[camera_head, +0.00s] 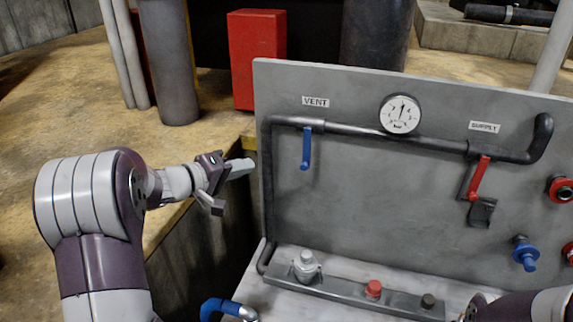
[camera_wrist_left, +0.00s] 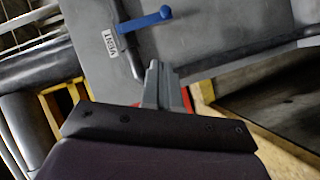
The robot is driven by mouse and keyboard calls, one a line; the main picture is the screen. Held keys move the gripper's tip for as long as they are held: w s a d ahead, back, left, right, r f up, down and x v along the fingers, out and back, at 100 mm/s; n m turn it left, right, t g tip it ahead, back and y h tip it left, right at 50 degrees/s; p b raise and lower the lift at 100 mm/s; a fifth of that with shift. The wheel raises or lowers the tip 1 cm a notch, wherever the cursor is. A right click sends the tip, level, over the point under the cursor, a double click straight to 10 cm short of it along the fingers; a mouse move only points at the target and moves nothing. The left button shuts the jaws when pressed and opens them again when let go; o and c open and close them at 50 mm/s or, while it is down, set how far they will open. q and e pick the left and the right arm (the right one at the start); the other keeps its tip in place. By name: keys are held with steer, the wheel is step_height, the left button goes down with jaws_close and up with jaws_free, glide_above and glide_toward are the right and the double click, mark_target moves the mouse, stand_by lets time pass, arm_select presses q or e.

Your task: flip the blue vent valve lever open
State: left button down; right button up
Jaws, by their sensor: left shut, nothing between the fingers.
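The blue vent lever (camera_head: 306,149) hangs straight down from the dark pipe, below the VENT label (camera_head: 315,102) on the grey panel. The lever also shows at the top of the left wrist view (camera_wrist_left: 146,20), with the label (camera_wrist_left: 108,42) beside it. My left gripper (camera_head: 247,167) is shut and empty, just left of the panel's left edge and apart from the lever. Its closed fingertips show in the left wrist view (camera_wrist_left: 154,68), with a gap to the lever. My right arm (camera_head: 520,306) shows at the bottom right corner; its gripper fingers are not in view.
A pressure gauge (camera_head: 401,113) and a red supply lever (camera_head: 479,179) are on the panel (camera_head: 350,205). Blue and red knobs are at its right. A strip with a red button (camera_head: 373,288) lies below. A red box (camera_head: 257,58) stands behind the panel.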

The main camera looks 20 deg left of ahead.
arm_select(q)
steer(key=w, duration=0.2)
steer(key=p, duration=0.4)
glide_toward(305, 162)
steer(key=x, duration=0.4)
steer(key=shift+w+d+f, duration=0.1)
steer(key=shift+w, duration=0.15)
arm_select(e)
step_height(305, 162, up, 4)
steer(key=shift+f, duration=0.25)
arm_select(q)
steer(key=shift+w+f, duration=0.15)
steer(key=shift+w, duration=0.05)
arm_select(e)
steer(key=shift+w, duration=0.2)
arm_select(q)
steer(key=shift+s+d, duration=0.1)
steer(key=shift+s, duration=0.05)
arm_select(e)
steer(key=shift+s+r, duration=0.1)
steer(key=shift+r, duration=0.05)
arm_select(q)
steer(key=shift+d+n+h, duration=0.1)
steer(key=shift+n+h, duration=0.2)
steer(key=shift+n, duration=0.1)
arm_select(e)
steer(key=shift+r, duration=0.15)
